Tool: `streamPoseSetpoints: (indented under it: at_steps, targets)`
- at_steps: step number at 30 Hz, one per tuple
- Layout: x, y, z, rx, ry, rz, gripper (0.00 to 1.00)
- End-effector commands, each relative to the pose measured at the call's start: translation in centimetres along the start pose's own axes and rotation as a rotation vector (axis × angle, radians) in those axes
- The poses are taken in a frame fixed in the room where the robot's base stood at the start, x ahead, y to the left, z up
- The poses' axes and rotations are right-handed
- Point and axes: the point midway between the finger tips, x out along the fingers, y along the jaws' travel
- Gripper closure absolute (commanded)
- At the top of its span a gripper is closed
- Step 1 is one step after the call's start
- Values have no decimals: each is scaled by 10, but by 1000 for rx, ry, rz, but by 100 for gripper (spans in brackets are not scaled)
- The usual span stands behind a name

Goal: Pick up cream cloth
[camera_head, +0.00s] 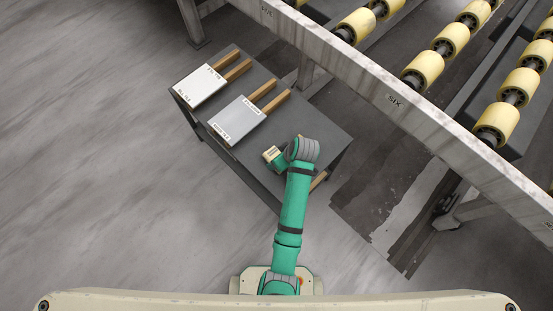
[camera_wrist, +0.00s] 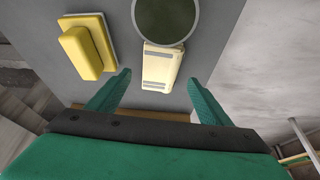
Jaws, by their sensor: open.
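The cream cloth (camera_wrist: 161,66) lies flat on the dark grey tabletop in the wrist view, a small pale rectangle with grey stripes across it. My gripper (camera_wrist: 160,76) is open, its two green fingers apart on either side of the view with the cloth between and ahead of them. Nothing is held. In the head view my gripper (camera_head: 276,159) is over the near part of the table, mostly hidden by my wrist. The cloth cannot be told apart clearly there.
A round dark green disc with a pale rim (camera_wrist: 165,18) adjoins the cloth's far end. A yellow block (camera_wrist: 84,50) lies to the left. On the table (camera_head: 325,128) are two pale slabs (camera_head: 201,87) (camera_head: 237,119) with wooden bars. A roller conveyor (camera_head: 390,98) stands behind.

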Motion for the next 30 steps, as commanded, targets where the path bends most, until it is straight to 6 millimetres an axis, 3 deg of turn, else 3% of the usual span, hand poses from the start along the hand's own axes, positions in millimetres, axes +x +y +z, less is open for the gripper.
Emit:
streamPoseSetpoints:
  at_steps: [9,18,24,30]
  targets:
    - [41,-1,0,-1,-1,-2,27]
    - [45,1,1,2,0,1,27]
    - [45,1,1,3,0,1,72]
    - [44,1,1,3,0,1,72]
